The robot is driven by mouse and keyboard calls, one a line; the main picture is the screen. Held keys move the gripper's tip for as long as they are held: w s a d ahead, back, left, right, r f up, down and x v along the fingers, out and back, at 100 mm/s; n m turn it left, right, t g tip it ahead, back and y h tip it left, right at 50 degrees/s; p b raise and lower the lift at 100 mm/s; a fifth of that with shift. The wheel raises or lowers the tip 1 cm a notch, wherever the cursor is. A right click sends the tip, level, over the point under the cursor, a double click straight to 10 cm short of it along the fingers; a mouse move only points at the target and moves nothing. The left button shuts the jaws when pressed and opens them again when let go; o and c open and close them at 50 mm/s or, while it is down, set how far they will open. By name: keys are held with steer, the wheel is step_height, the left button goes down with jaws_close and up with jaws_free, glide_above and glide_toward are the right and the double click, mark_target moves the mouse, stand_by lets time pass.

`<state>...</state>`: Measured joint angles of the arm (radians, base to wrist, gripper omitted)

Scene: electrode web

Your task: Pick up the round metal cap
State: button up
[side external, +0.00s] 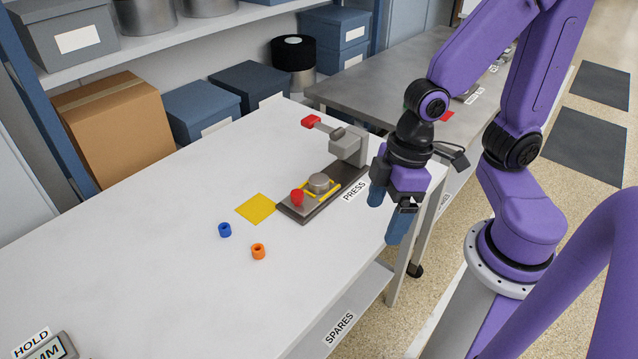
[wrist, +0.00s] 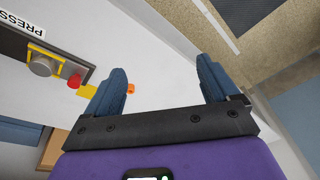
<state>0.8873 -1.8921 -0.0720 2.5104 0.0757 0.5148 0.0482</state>
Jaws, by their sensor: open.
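The round metal cap (side external: 319,183) is a short grey cylinder on the dark base of the press (side external: 347,150), next to yellow rails. In the wrist view it is at the left edge (wrist: 41,66). A red knob-like part (side external: 297,197) stands beside it. My gripper (side external: 384,222) is open and empty, with blue fingers pointing down. It hangs to the right of the press, near the table's edge and apart from the cap. In the wrist view both fingers (wrist: 160,72) are spread with nothing between them.
A yellow square (side external: 256,208), a blue ring (side external: 224,230) and an orange ring (side external: 258,251) are on the white table (side external: 150,265) left of the press. The press lever has a red handle (side external: 311,121). The table's middle is clear.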

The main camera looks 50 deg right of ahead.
mark_target(320, 179)
steer(key=w+f+m+t+y, duration=0.1)
steer(key=w+f+m+t, duration=0.5)
steer(key=w+f, duration=0.65)
steer(key=w+d+m+t, duration=0.1)
steer(key=w+d, duration=0.1)
steer(key=w+d+f+m+t+h, duration=0.1)
steer(key=w+d, duration=0.1)
steer(key=d, duration=0.1)
steer(key=w+d+f+m+t, duration=0.1)
steer(key=w+d, duration=0.1)
steer(key=shift+w+d+m+h, duration=0.2)
steer(key=shift+d+m+h, duration=0.05)
steer(key=shift+m+h, duration=0.15)
steer(key=d+t, duration=0.1)
steer(key=d, duration=0.1)
steer(key=d+t+h, duration=0.1)
steer(key=d, duration=0.1)
steer(key=d+m+t, duration=0.1)
steer(key=d, duration=0.1)
steer(key=shift+w+d+f+h, duration=0.15)
steer(key=shift+w+f+h, duration=0.1)
steer(key=shift+h, duration=0.15)
steer(key=shift+d+r+t, duration=0.15)
steer(key=shift+d+t, duration=0.15)
steer(key=shift+d, duration=0.1)
steer(key=shift+x, duration=3.7)
steer(key=shift+r, duration=0.1)
steer(key=c, duration=1.3)
steer(key=shift+r, duration=0.2)
